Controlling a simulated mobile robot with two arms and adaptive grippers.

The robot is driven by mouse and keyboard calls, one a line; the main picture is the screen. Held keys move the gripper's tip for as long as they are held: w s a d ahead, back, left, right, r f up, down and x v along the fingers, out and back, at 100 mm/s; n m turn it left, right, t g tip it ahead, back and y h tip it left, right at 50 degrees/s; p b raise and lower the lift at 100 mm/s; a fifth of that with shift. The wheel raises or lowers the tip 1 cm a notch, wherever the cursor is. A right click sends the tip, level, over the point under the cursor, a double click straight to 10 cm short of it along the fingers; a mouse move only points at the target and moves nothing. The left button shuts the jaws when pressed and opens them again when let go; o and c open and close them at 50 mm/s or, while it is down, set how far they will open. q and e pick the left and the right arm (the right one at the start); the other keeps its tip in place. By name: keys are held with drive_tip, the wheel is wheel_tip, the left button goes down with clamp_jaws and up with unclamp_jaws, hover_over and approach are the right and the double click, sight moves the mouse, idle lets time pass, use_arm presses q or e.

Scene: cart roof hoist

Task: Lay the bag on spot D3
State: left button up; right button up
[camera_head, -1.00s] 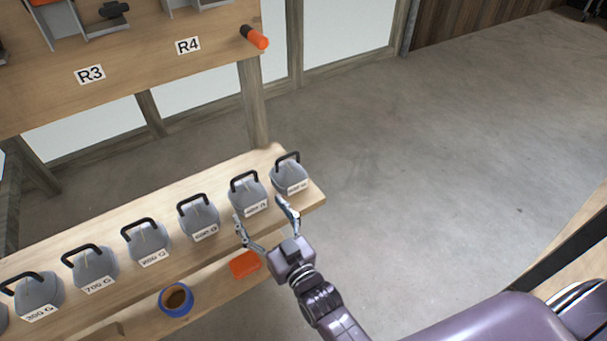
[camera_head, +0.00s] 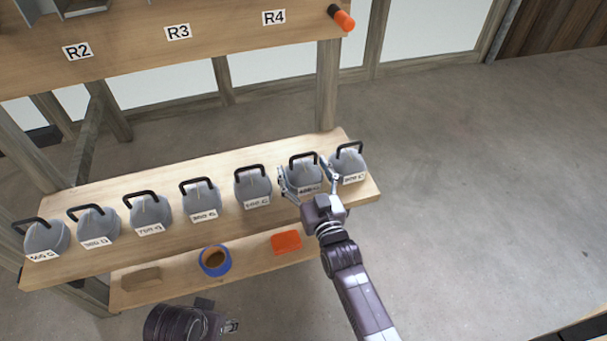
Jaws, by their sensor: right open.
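A row of several grey bags with black loop handles and white weight labels stands along the upper shelf (camera_head: 215,230). My right gripper (camera_head: 304,172) is open, with its fingers to either side of the second grey bag from the right (camera_head: 303,178). I cannot tell whether the fingers touch it. That bag stands upright on the shelf and its label is partly hard to read. The rightmost bag (camera_head: 350,162) is close beside the right finger. Spot D3 is not visible.
A lower shelf holds a blue roll of tape (camera_head: 228,262), an orange box (camera_head: 286,242) and a brown block (camera_head: 140,279). Behind is a board (camera_head: 225,45) labelled R2, R3 and R4, with an orange-tipped peg (camera_head: 344,20). The concrete floor (camera_head: 480,170) at right is clear.

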drive_tip(key=shift+r, duration=0.1)
drive_tip(key=c, duration=1.5)
drive_tip(key=shift+o, duration=0.2)
